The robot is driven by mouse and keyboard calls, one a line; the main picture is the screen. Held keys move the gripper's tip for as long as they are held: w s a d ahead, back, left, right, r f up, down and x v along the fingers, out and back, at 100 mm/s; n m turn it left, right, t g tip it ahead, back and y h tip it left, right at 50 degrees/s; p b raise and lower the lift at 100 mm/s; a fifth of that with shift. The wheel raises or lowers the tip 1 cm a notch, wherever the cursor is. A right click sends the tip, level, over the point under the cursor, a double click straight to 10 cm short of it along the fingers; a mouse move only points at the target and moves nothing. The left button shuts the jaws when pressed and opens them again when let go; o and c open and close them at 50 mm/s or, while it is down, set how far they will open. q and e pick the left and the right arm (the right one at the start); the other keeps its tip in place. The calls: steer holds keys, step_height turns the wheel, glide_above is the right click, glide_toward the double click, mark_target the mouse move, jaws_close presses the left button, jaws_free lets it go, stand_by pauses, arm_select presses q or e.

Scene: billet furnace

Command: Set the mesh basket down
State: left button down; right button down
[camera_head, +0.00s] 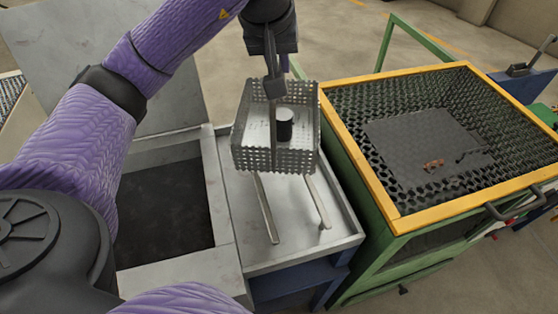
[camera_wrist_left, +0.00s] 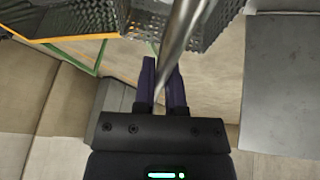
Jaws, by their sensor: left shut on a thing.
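The mesh basket (camera_head: 300,158) is a grey perforated box with an open top. A dark cylinder (camera_head: 284,123) is inside it. My left gripper (camera_head: 273,88) is above the basket and shut on its upright bar handle. In the left wrist view the gripper fingers (camera_wrist_left: 168,85) close around the metal bar, and part of the basket (camera_wrist_left: 160,22) shows at the top. The basket is over a grey metal tray (camera_head: 340,245) with two light rails (camera_head: 265,210). I cannot tell whether it touches the rails. My right gripper is not in view.
A green-framed stand with a yellow rim (camera_head: 390,215) and black mesh top is close on the right; a dark plate (camera_head: 425,140) lies on it. To the left is a dark open pit (camera_head: 165,210) with a raised grey lid (camera_head: 165,95).

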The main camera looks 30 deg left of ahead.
mark_target(279, 113)
arm_select(q)
step_height(279, 113, down, 9)
steer(key=shift+f+b, duration=0.2)
steer(key=shift+b, duration=1)
steer(key=c, duration=0.7)
jaws_free()
steer(key=p+v, duration=0.3)
steer(key=v, duration=0.9)
steer(key=shift+s, duration=0.1)
